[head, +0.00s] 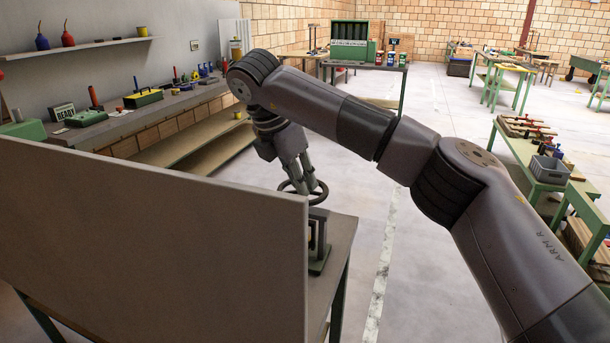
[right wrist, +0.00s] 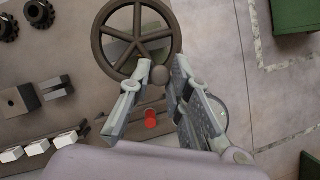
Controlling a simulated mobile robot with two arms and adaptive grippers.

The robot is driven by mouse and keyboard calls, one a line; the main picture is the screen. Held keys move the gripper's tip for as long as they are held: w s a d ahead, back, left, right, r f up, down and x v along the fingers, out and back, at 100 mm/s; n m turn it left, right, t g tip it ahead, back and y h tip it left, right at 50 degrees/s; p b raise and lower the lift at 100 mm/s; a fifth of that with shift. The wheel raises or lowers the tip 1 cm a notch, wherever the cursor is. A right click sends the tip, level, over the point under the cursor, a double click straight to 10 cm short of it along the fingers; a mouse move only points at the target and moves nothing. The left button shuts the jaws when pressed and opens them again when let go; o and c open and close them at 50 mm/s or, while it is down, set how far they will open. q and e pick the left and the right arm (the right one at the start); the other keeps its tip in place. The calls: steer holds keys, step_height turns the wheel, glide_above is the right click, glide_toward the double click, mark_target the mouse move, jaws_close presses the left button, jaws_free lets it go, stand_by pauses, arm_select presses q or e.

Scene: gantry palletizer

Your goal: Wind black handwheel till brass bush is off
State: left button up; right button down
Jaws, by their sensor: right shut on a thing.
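The black handwheel (head: 322,190) sits on top of a small grey-green press (head: 320,255) on a table behind a large panel. In the right wrist view the spoked wheel (right wrist: 104,40) shows from above, with a round knob (right wrist: 158,76) at its near rim. My right gripper (head: 302,188) reaches down to the wheel; in the right wrist view its fingers (right wrist: 152,80) are closed around the knob. A small brass-coloured patch (head: 312,238) shows in the press frame, partly hidden by the panel; I cannot tell if it is the brass bush. My left gripper is out of view.
The grey panel (head: 150,240) hides most of the table (head: 342,235). In the right wrist view grey blocks (right wrist: 20,103), dark knobbed parts (right wrist: 40,12) and a red piece (right wrist: 151,118) lie below. A workbench (head: 130,118) runs along the left wall.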

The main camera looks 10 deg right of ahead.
steer(key=shift+w+a+r+m, duration=0.1)
steer(key=shift+a+r+m, duration=0.1)
steer(key=shift+m, duration=0.4)
steer(key=shift+f, duration=0.1)
steer(key=c, duration=1.5)
jaws_free()
steer(key=shift+a, duration=0.1)
steer(key=v, duration=1.2)
steer(key=shift+w+a+f, duration=0.1)
steer(key=shift+w+a, duration=0.05)
steer(key=shift+w, duration=0.05)
